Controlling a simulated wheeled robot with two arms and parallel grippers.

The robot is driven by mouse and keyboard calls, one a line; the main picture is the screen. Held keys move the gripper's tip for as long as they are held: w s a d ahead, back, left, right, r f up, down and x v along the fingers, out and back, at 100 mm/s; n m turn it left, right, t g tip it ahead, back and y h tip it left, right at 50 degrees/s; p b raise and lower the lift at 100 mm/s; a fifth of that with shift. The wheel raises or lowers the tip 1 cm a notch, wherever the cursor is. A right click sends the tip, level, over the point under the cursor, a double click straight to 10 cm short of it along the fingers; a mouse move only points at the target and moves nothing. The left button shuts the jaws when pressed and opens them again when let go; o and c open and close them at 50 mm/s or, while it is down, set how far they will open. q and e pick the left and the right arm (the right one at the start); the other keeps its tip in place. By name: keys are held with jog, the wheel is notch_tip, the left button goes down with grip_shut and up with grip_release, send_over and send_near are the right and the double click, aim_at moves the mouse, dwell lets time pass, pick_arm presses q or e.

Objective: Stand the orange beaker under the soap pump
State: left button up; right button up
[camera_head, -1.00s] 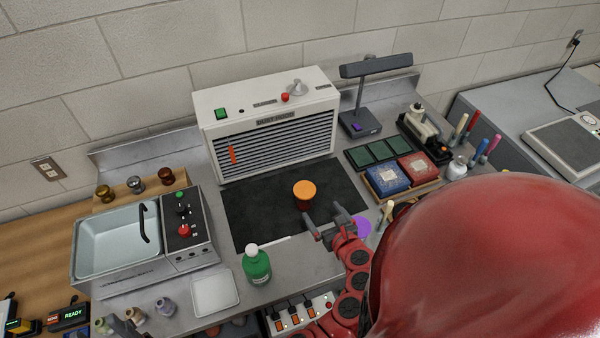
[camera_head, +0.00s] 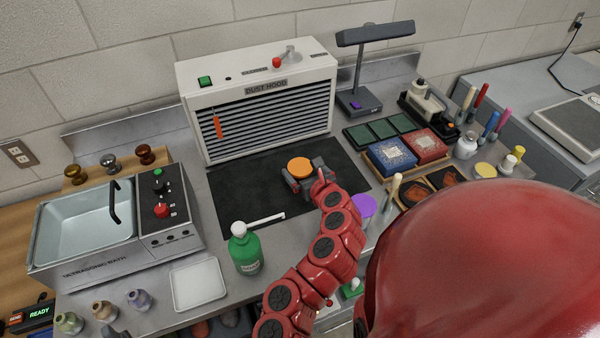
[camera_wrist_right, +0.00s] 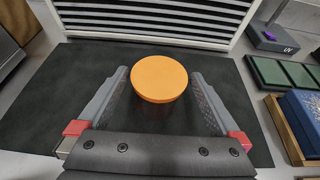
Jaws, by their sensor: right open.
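The orange beaker (camera_head: 299,166) stands on the dark mat in front of the dust hood. Its round orange top faces me, and its sides are mostly hidden. My right gripper (camera_head: 303,178) is open, low over the mat, with its fingers on either side of the beaker. In the right wrist view the beaker (camera_wrist_right: 159,80) sits between the open fingertips, with a gap showing on the finger sides. The green bottle (camera_head: 246,254), seemingly the soap pump, stands left and nearer at the mat's front edge. A pale spout-like bar (camera_head: 266,219) reaches right from its top. My left gripper is not in view.
The dust hood (camera_head: 262,103) stands behind the mat (camera_head: 238,192). A white tray (camera_head: 198,284) and the ultrasonic bath (camera_head: 85,235) are left. Blue and red boxes (camera_head: 391,156) and a purple disc (camera_head: 363,206) are right. The mat between beaker and bottle is clear.

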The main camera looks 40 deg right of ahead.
aim_at(296, 162)
jog(key=shift+w+f+b, duration=0.3)
jog(key=shift+b, duration=0.1)
jog(key=shift+w+d+f+b, duration=0.1)
jog(key=shift+w+f+b, duration=0.25)
jog(key=shift+b, duration=0.35)
jog(key=w+p, duration=0.1)
jog(key=w, duration=0.1)
jog(key=shift+w+d+f+p, duration=0.1)
jog(key=shift+w+d+p, duration=0.2)
jog(key=shift+p, duration=0.1)
jog(key=shift+w+d+f, duration=0.1)
jog(key=shift+w+f, duration=0.1)
jog(key=shift+w, duration=0.15)
jog(key=c, duration=1.4)
jog(key=shift+r, duration=0.1)
